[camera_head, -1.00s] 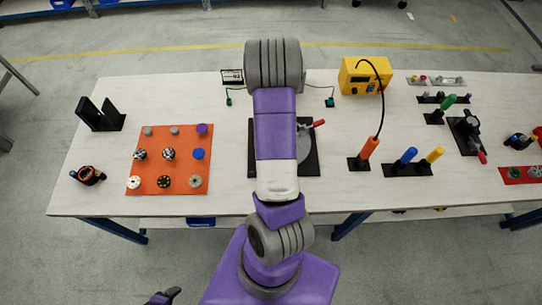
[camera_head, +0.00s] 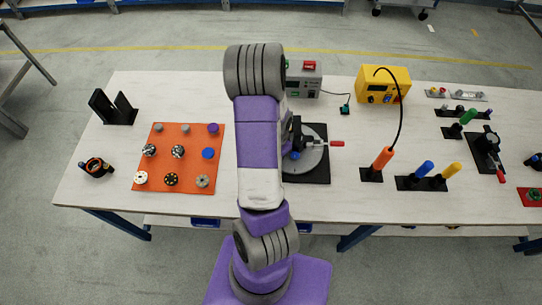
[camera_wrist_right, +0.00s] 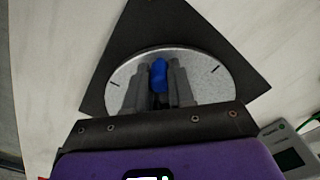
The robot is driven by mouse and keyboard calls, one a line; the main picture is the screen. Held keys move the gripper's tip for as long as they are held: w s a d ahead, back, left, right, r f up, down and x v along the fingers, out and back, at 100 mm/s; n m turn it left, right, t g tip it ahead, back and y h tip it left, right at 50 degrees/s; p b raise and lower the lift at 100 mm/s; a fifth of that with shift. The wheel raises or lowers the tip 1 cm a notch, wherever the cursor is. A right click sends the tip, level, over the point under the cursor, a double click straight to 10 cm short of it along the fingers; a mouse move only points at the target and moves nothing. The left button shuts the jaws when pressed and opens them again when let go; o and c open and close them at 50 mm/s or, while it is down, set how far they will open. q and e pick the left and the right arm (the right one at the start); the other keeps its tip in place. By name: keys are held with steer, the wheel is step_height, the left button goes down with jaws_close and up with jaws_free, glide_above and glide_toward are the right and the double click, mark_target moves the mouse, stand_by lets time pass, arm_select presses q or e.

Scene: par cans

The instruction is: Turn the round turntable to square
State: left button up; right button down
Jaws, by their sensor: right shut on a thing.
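The turntable is a round grey disc (camera_head: 315,160) on a black square base (camera_head: 319,130), with a red-handled lever (camera_head: 335,143) on its right side. A blue knob (camera_head: 294,156) stands on the disc. In the right wrist view the disc (camera_wrist_right: 205,85) has dark marks near its rim, and the black base (camera_wrist_right: 115,55) appears turned. My right gripper (camera_wrist_right: 160,82) is shut on the blue knob (camera_wrist_right: 159,74), with a finger on each side. In the head view my right arm covers the left part of the turntable. My left gripper is not in view.
An orange mat (camera_head: 163,183) with several small round parts lies left. A grey box (camera_head: 304,80) and a yellow box (camera_head: 382,90) stand behind. An orange-handled tool (camera_head: 382,158) and blue and yellow handles (camera_head: 425,169) stand right. The table is bare between mat and arm.

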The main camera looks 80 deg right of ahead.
steer(key=shift+d, duration=0.15)
stand_by(0.4)
steer(key=c, duration=1)
jaws_free()
steer(key=shift+o, duration=0.2)
steer(key=shift+r, duration=0.1)
steer(key=shift+r+p, duration=2.25)
steer(key=shift+r, duration=1.5)
